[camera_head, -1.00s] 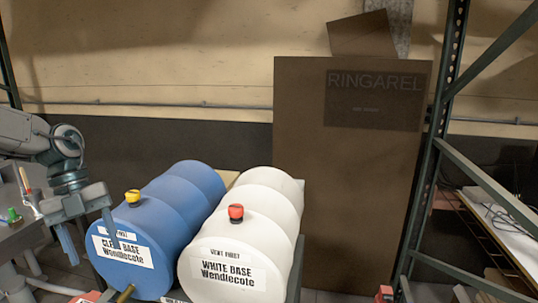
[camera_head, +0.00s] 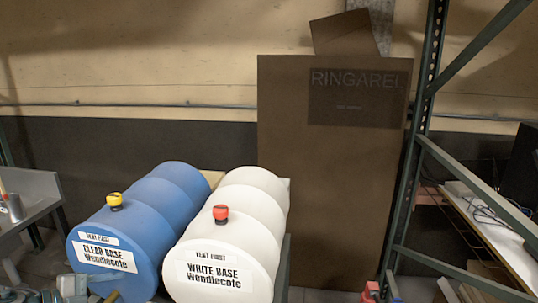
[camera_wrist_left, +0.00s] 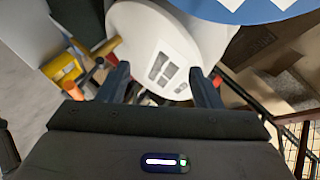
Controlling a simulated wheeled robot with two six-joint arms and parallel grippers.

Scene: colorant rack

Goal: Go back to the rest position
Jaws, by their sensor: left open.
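My left gripper (camera_wrist_left: 160,85) is open in the left wrist view, its two dark fingers apart with nothing between them. In the head view only part of my left arm shows at the bottom left corner, in front of the blue drum (camera_head: 142,217). The blue drum is labelled CLEAR BASE and has a yellow cap (camera_head: 115,201). Beside it lies the white drum (camera_head: 250,215), labelled WHITE BASE, with a red cap (camera_head: 220,213). The wrist view shows a white drum end (camera_wrist_left: 150,35) beyond the fingers. My right gripper is not in view.
A grey workbench (camera_head: 45,185) stands at the left. A large brown RINGAREL board (camera_head: 330,190) leans behind the drums. A green metal rack post (camera_head: 412,160) and a table with cables (camera_head: 505,235) are at the right.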

